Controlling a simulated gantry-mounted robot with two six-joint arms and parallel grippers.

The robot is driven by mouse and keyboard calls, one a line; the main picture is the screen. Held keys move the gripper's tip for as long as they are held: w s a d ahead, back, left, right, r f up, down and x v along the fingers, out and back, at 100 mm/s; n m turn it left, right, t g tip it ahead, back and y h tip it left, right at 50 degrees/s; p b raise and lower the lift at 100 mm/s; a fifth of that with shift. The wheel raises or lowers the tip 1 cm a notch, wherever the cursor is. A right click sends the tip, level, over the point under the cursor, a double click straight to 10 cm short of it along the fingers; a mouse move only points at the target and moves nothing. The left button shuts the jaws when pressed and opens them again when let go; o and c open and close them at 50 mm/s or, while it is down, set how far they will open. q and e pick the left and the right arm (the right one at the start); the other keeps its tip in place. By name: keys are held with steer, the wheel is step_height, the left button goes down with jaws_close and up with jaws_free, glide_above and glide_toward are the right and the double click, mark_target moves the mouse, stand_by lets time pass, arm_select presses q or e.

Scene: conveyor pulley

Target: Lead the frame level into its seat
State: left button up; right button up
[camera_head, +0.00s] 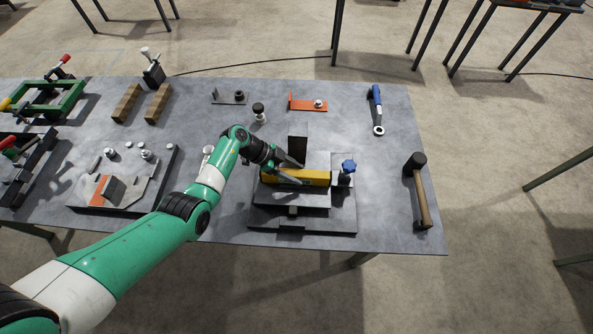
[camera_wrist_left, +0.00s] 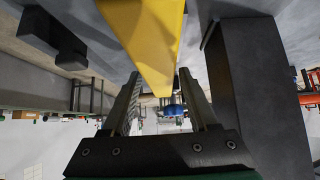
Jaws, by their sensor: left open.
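A long yellow bar (camera_head: 303,179), the likeliest frame piece, lies across the dark stepped fixture (camera_head: 262,218) near the front of the table. An upright dark plate (camera_head: 298,148) stands behind it, and a blue star knob (camera_head: 348,165) is at its right end. My left gripper (camera_head: 290,165) is at the bar's left half, pointing right. In the left wrist view the open fingers (camera_wrist_left: 161,82) stand apart, with the yellow bar (camera_wrist_left: 155,45) running into the gap between them. I cannot tell whether either finger touches it. The blue knob (camera_wrist_left: 172,110) shows beyond. My right gripper is not in view.
A hammer (camera_head: 421,195) lies right of the fixture and a blue-handled wrench (camera_head: 377,110) behind it. An orange bracket (camera_head: 308,104) is at the back. A plate with parts (camera_head: 125,180), wooden blocks (camera_head: 157,103) and a green frame (camera_head: 52,100) are left.

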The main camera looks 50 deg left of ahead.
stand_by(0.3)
arm_select(q)
steer(key=o, duration=0.6)
steer(key=shift+r, duration=0.1)
steer(key=shift+c, duration=0.2)
steer(key=shift+s, duration=0.1)
steer(key=shift+o, duration=0.4)
